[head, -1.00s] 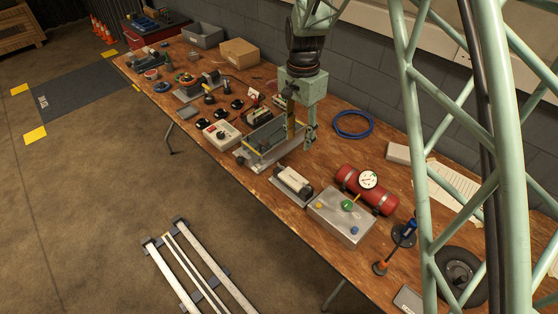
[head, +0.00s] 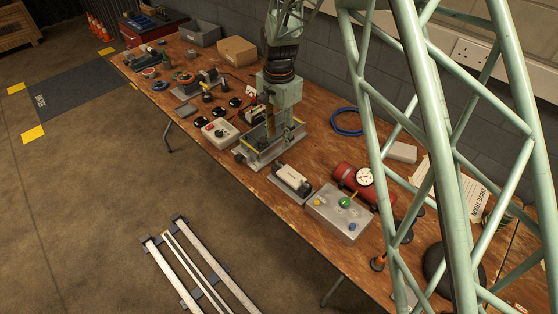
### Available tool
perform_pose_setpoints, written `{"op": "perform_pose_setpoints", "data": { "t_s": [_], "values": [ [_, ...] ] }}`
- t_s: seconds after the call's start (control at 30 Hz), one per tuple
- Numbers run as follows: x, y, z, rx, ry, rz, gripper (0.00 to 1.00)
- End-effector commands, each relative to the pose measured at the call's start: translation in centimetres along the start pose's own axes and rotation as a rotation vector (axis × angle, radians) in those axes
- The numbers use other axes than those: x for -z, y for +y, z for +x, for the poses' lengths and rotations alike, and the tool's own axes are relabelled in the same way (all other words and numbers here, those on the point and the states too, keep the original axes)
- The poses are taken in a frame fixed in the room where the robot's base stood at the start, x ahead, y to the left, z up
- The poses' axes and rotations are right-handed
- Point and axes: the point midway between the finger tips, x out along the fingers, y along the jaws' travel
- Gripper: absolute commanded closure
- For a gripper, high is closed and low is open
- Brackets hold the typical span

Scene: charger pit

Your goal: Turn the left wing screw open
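My gripper (head: 279,130) points down over the grey metal fixture (head: 252,164) in the middle of the bench. Its two fingers look spread apart, with a tan strip at the left one. The fingertips are low, at or just above the far right part of the fixture; I cannot tell whether they touch it. The left wing screw cannot be made out; it is too small or hidden behind the fixture and my gripper. Nothing is clearly held between the fingers.
A grey control box (head: 220,132) stands left of the fixture. A block on a plate (head: 291,182), a metal box with coloured knobs (head: 340,212) and a red cylinder with a gauge (head: 352,178) stand to the right. A blue cable coil (head: 346,123) lies behind.

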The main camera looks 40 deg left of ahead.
Motion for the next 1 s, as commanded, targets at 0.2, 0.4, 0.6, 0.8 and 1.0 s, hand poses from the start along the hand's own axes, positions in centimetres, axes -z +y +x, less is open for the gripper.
{"op": "perform_pose_setpoints", "data": {
  "t_s": [0.2, 0.4, 0.6, 0.8, 1.0],
  "values": [
    [0.0, 0.0, 1.9, -0.001, 0.000, 0.000, 0.64],
    [0.0, 0.0, 4.4, -0.001, 0.000, 0.000, 0.64],
    [0.0, 0.0, 7.1, -0.001, 0.000, 0.000, 0.64],
    [0.0, 0.0, 9.6, -0.001, 0.000, 0.000, 0.64],
    [0.0, 0.0, 11.7, -0.001, 0.000, 0.000, 0.64]
  ]
}}
